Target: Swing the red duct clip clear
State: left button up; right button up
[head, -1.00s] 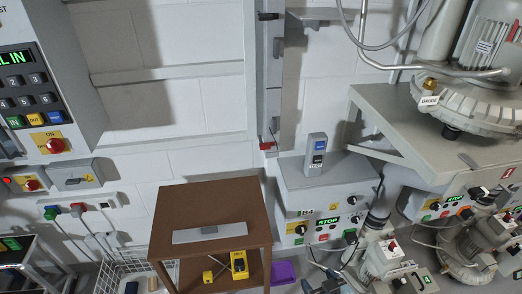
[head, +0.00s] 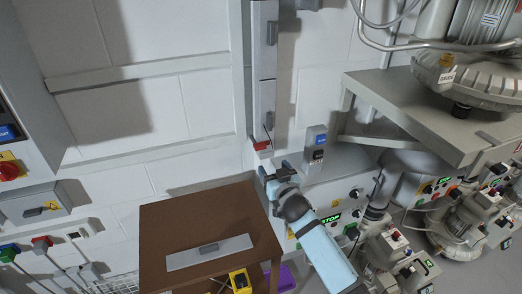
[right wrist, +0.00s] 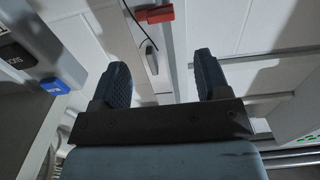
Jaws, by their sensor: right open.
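The red duct clip (head: 262,145) sits at the lower end of a grey vertical duct (head: 263,100) on the wall. It also shows in the right wrist view (right wrist: 154,15) near the top, beyond my fingers and left of the middle. My right gripper (head: 274,168) is open and empty, just below and a little right of the clip in the head view. In the right wrist view its two dark fingertips (right wrist: 164,75) stand apart with nothing between them, and the clip is not touched. My left gripper is not in view.
A brown table (head: 190,215) with a grey plate (head: 210,252) stands below left of the gripper. A grey control box with a blue-buttoned switch (head: 316,145) is close on the right. A metal shelf (head: 420,115) carries machinery farther right.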

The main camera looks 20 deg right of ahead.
aim_at(261, 148)
jog(key=w, duration=1)
jog(key=shift+w+a, duration=0.25)
jog(key=shift+w, duration=0.05)
jog(key=c, duration=0.9)
